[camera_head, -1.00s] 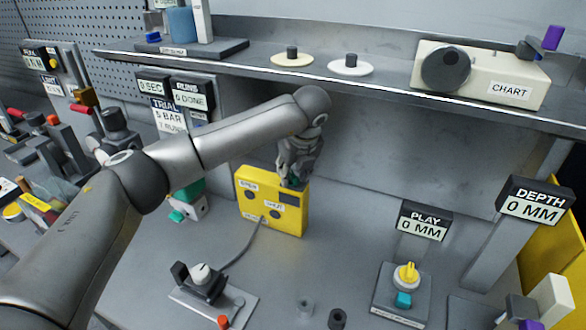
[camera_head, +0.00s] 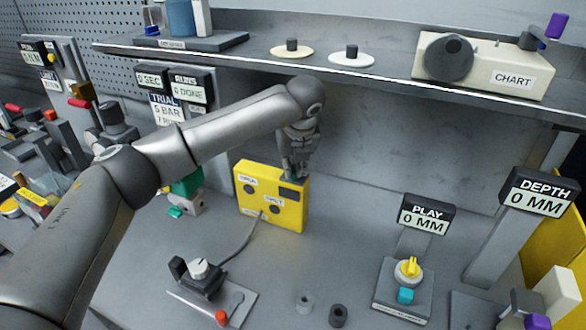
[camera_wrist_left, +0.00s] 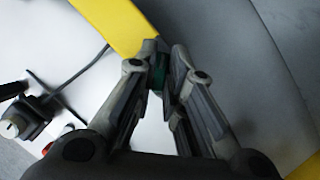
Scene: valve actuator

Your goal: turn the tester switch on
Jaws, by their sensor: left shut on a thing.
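The tester is a yellow box (camera_head: 290,213) with labels and dark round sockets on its front, standing on the bench under the shelf. A grey cable runs from its front. My left gripper (camera_head: 295,174) reaches down at the box's top right edge. In the left wrist view my left gripper (camera_wrist_left: 164,85) is shut on a small teal piece (camera_wrist_left: 158,72), which looks like the tester switch. The fingers hide most of it, so its position cannot be told. The yellow box also shows in this view (camera_wrist_left: 118,22). My right gripper is not in view.
The shelf (camera_head: 390,91) passes above and behind my left arm, carrying two discs and a chart recorder (camera_head: 485,70). A knob unit (camera_head: 197,277) stands front left. A yellow-knobbed PLAY fixture (camera_head: 405,285) stands front right.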

